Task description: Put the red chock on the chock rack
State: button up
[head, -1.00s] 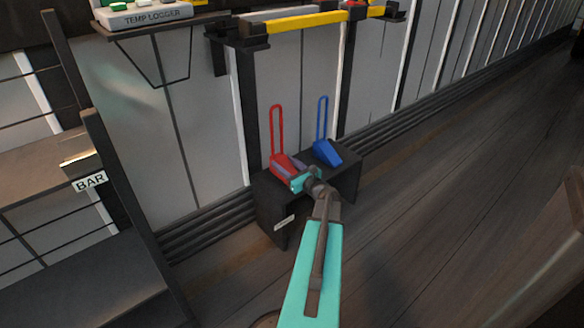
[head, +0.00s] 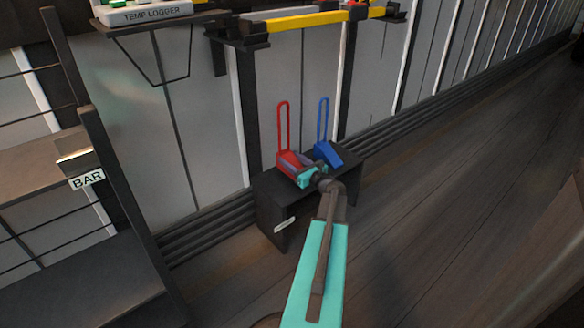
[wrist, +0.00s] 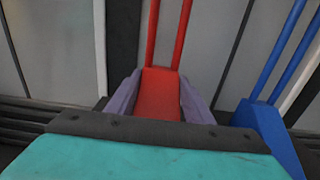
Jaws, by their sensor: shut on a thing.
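The red chock (head: 287,162), a wedge with a tall red loop handle, is at the top of the black chock rack (head: 268,205). It also shows in the wrist view (wrist: 160,92), between the two purple-grey fingers. My gripper (head: 298,166) is shut on the red chock, with its handle upright. I cannot tell whether the chock's underside touches the rack top. The blue chock (head: 328,154) stands on the rack just right of the red one, and shows at the right of the wrist view (wrist: 262,130).
A yellow bar (head: 305,22) rests on black brackets above the rack. A shelf labelled BAR (head: 88,180) stands at the left. A temp logger (head: 150,14) sits on a small wall shelf. The floor (head: 440,210) to the right is clear.

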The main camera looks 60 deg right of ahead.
jog(key=shift+d, duration=0.55)
jog(key=shift+a+f+b, duration=0.2)
jog(key=shift+f+b, duration=1.05)
jog(key=shift+f, duration=0.45)
jog(key=o, duration=1.6)
jog(key=shift+f, duration=0.2)
jog(key=shift+o, duration=0.2)
jog(key=shift+r, duration=0.2)
jog(key=shift+s+a, duration=0.2)
jog(key=shift+s, duration=0.3)
jog(key=p+v, duration=0.3)
jog(key=v, duration=0.6)
jog(key=shift+s+a+r+p, duration=0.1)
jog(key=shift+s+p, duration=0.15)
jog(key=shift+p, duration=0.15)
jog(key=shift+s+a, duration=0.2)
jog(key=shift+s, duration=0.45)
